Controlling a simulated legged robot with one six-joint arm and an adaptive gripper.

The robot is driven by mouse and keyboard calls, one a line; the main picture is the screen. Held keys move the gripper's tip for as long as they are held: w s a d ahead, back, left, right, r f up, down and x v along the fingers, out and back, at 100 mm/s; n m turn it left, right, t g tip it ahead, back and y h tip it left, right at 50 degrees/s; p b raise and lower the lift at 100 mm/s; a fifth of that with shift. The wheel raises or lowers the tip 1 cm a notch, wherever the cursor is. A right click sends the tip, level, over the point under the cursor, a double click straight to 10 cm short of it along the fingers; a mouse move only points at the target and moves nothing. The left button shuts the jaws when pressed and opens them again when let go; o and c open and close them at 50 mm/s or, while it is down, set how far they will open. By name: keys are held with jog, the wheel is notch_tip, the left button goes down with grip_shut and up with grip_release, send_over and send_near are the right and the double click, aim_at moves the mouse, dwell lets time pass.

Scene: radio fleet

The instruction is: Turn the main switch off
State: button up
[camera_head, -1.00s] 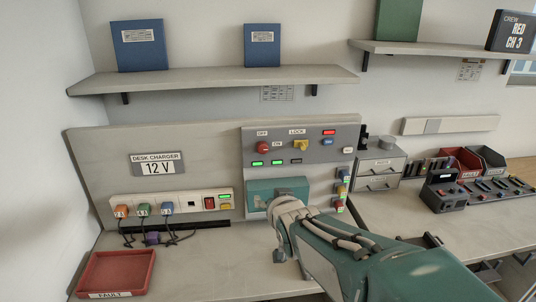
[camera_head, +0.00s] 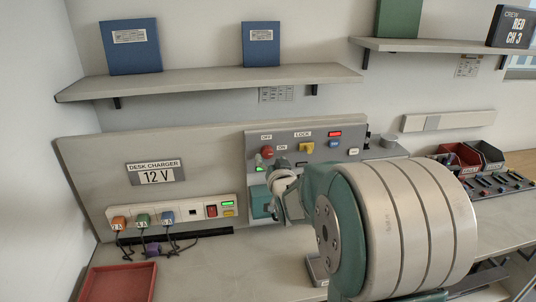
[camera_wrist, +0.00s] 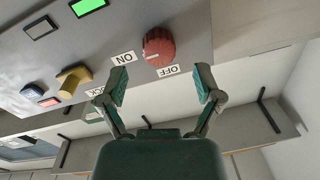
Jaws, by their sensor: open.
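The red round knob (camera_head: 267,153) sits on the upper left of the grey control panel (camera_head: 345,146), with OFF printed above it and ON to its right. In the wrist view, the red knob (camera_wrist: 158,46) appears upside down, and a pale mark on its face lies toward the ON label (camera_wrist: 123,57). The OFF label (camera_wrist: 168,70) is on the side nearer my fingers. My gripper (camera_wrist: 160,82) is open and empty, its fingertips spread to either side of the knob's line and apart from it. In the head view my arm hides most of the gripper.
A yellow lock knob (camera_head: 307,147) and lit indicators are right of the red knob. A charger strip (camera_head: 170,215) with several plugs and cables is at left, near a red tray (camera_head: 118,283). A shelf (camera_head: 210,80) with blue binders runs above.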

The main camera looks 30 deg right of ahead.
aim_at(266, 154)
jog(key=shift+x, duration=1.75)
jog(key=c, duration=1.2)
jog(key=shift+o, duration=0.2)
jog(key=n, duration=0.4)
jog(key=shift+n, duration=0.3)
jog(key=n, duration=0.4)
jog(key=shift+a+g, duration=0.15)
jog(key=shift+g, duration=0.15)
jog(key=n, duration=0.4)
jog(key=shift+a+n+h, duration=0.1)
jog(key=shift+n+h, duration=0.2)
jog(key=shift+n, duration=0.1)
jog(key=shift+f+n, duration=0.1)
jog(key=shift+n, duration=1.9)
